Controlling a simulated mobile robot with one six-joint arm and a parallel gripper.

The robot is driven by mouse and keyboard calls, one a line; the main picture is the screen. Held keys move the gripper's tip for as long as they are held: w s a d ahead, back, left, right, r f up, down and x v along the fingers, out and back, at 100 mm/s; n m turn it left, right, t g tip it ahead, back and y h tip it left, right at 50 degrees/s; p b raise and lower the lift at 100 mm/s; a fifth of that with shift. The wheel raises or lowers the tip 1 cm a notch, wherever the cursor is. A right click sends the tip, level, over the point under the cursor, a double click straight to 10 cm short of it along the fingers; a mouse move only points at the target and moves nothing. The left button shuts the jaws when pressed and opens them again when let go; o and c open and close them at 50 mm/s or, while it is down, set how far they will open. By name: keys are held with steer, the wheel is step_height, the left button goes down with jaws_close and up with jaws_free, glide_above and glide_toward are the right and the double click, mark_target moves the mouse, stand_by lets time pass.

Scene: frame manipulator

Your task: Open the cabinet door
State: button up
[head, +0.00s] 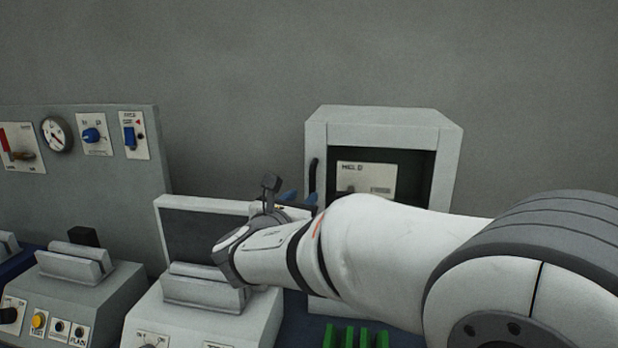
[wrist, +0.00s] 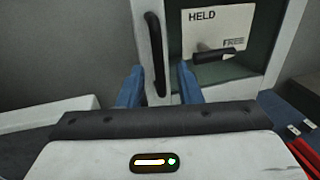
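The cabinet (head: 375,125) is a pale grey box against the wall, its front showing a dark recess. A black vertical handle (head: 312,176) is on the pale left upright of its front; the handle also shows in the wrist view (wrist: 156,55). I cannot tell whether this upright belongs to a windowed door or a door standing ajar. My gripper (head: 298,198) is in front of the cabinet's lower left. In the wrist view its blue fingers (wrist: 158,86) are apart, with the handle's lower end between them in the picture. Contact is not visible.
Inside the recess is a white card (wrist: 217,30) reading HELD, with a black lever (wrist: 214,55). Grey consoles (head: 75,285) and a switch panel (head: 80,170) stand left. Green bars (head: 355,337) lie below my arm. A red item (wrist: 305,155) is at lower right.

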mark_target(310, 186)
steer(key=p+x, duration=0.2)
steer(key=x, duration=0.5)
steer(key=shift+w+r, duration=0.1)
steer(key=shift+w, duration=0.35)
steer(key=shift+c, duration=0.2)
jaws_close()
